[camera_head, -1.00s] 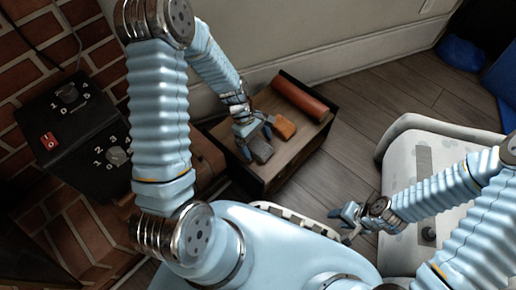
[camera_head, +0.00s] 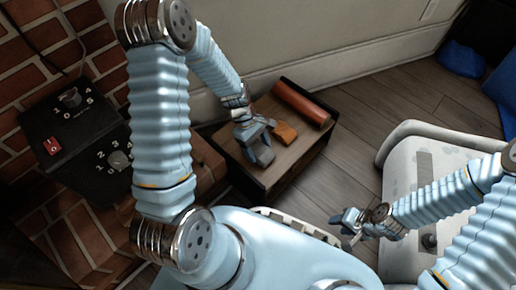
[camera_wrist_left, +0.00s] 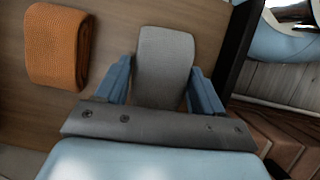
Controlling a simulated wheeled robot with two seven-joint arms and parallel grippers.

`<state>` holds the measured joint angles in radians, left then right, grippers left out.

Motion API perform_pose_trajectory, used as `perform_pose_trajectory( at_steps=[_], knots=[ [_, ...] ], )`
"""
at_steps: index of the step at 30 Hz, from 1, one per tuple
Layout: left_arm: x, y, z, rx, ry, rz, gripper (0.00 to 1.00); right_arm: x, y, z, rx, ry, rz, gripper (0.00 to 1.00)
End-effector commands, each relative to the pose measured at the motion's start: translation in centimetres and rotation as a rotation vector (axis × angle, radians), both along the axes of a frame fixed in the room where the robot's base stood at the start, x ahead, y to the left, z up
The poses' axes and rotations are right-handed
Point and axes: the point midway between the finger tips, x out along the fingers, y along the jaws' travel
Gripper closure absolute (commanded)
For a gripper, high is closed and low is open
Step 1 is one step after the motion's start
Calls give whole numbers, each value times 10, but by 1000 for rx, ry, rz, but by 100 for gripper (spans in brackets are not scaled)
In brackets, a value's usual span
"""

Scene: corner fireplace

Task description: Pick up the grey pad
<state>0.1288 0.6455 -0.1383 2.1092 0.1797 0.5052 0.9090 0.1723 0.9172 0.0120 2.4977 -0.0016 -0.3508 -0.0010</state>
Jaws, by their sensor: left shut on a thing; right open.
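The grey pad (camera_wrist_left: 164,62) is between the two fingers of my left gripper (camera_wrist_left: 158,85) in the left wrist view. My left gripper is shut on it. In the head view the pad (camera_head: 262,154) shows at the tips of my left gripper (camera_head: 254,142), over the small wooden table (camera_head: 284,179). I cannot tell if it is clear of the tabletop. My right gripper (camera_head: 346,222) is open and empty, low at the right, away from the table.
An orange folded cloth (camera_head: 284,132) lies beside the pad on the table, and it also shows in the left wrist view (camera_wrist_left: 58,46). A red-brown cylinder (camera_head: 300,103) lies at the table's back edge. A black control box (camera_head: 75,125) stands at the left by the bricks.

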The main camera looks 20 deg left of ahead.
Motion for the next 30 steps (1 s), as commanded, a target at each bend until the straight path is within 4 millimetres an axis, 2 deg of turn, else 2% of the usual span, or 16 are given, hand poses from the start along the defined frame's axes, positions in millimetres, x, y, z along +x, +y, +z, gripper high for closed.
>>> perform_pose_trajectory(
  at_steps=[4,11,15,19,21,30],
  knots=[
    [0,0,28,0,-2,0,61,0,0,11,0,2,1,57],
    [-49,-13,88,-1,-2,-2,61,-1,1,34,2,7,5,57],
    [-88,-21,102,-1,1,-1,61,-2,0,40,1,8,5,57],
    [-117,-28,115,-1,0,-2,61,-1,-1,47,-1,6,3,57],
    [-116,-30,104,1,-9,-4,61,-1,-1,22,-2,3,2,57],
    [-128,-33,113,0,-8,-3,61,1,-1,-20,-2,-3,-2,57]
  ],
)
